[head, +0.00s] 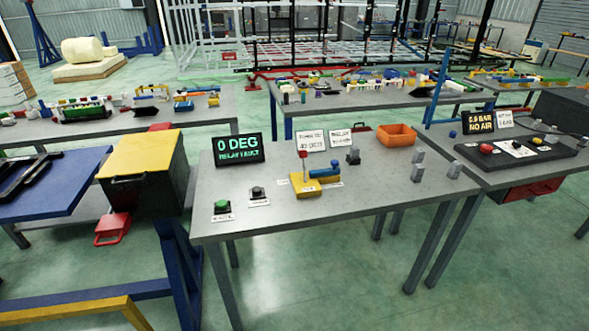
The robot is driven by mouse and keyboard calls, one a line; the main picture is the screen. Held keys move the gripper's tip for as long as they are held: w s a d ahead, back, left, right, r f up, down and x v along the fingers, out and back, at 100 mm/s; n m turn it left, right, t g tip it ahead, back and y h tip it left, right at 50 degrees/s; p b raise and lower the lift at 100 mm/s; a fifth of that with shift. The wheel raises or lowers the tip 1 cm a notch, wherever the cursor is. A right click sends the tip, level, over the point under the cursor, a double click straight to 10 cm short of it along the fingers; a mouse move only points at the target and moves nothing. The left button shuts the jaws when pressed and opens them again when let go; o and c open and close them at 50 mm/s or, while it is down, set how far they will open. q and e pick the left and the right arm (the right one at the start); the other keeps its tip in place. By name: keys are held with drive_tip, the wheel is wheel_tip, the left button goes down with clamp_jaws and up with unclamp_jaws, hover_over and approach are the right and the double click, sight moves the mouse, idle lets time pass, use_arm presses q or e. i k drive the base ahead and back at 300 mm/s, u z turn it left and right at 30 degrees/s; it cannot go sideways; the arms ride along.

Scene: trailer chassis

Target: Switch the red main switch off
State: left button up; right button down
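A red knob (486,148) sits on a black panel (520,153) on the right table, in front of a dark display (478,121) that reads NO AIR. On the middle table, a yellow block (312,187) carries a blue part and an upright lever with a small red top (303,155). No readable label marks either red part as the main switch, and I cannot tell the setting of either. Neither of my grippers is in view.
The middle grey table (375,195) also holds a green button (222,205), a black button (258,193), a display (238,150) reading 0 DEG and an orange bin (396,135). A yellow-topped box (140,156) stands left. The green floor (330,275) in front is clear.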

sight(303, 153)
drive_tip(key=k, duration=1.35)
drive_tip(key=u, duration=0.5)
drive_tip(key=i, duration=0.5)
drive_tip(key=u, duration=0.8)
drive_tip(key=i, duration=1.4)
drive_tip(key=z, duration=0.75)
